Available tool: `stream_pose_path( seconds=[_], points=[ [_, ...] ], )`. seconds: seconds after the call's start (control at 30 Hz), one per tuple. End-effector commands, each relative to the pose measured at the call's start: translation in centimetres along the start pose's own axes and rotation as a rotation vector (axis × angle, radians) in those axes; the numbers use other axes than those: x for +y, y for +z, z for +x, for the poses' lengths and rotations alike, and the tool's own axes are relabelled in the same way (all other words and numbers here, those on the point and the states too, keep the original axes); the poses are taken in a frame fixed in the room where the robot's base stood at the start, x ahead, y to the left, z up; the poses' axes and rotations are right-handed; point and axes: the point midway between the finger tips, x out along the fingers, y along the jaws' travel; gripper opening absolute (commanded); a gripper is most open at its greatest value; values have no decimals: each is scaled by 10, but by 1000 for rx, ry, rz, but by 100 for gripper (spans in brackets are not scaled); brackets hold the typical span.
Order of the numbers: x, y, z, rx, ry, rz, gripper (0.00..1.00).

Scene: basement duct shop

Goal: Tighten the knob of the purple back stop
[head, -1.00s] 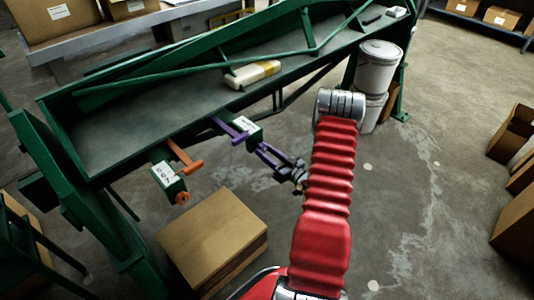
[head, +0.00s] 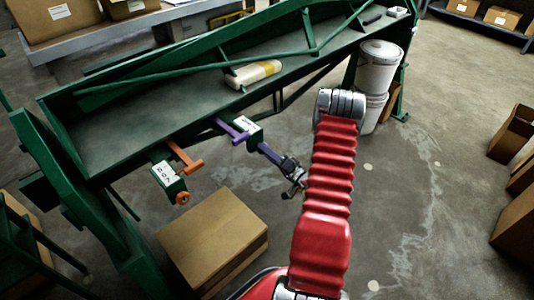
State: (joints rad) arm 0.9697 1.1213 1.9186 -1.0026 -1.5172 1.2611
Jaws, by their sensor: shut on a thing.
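The purple back stop (head: 232,132) sticks out from the front edge of the green bench, with a small labelled block (head: 246,124) on it. My gripper (head: 262,147) reaches in from the right, its long purplish fingers ending at the near end of that block. It is shut on the knob, which the fingertips hide. The fingers now appear nearly edge-on, one covering the other. My red arm runs down from the upper right of the gripper.
An orange back stop (head: 186,158) with its own block and orange knob (head: 182,198) stands left of the purple one. A cardboard box (head: 212,240) lies below on the floor. White buckets (head: 378,66) stand at the right. A cream object (head: 253,74) lies on the green bench (head: 130,130).

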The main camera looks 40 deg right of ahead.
Motion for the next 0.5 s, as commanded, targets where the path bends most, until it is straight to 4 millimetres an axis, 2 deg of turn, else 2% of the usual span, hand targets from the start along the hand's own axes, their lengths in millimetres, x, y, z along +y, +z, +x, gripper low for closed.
stream_pose_path(
  seconds=[0.5],
  points=[
    [2,-3,-1,9,6,491,14]
  ],
)
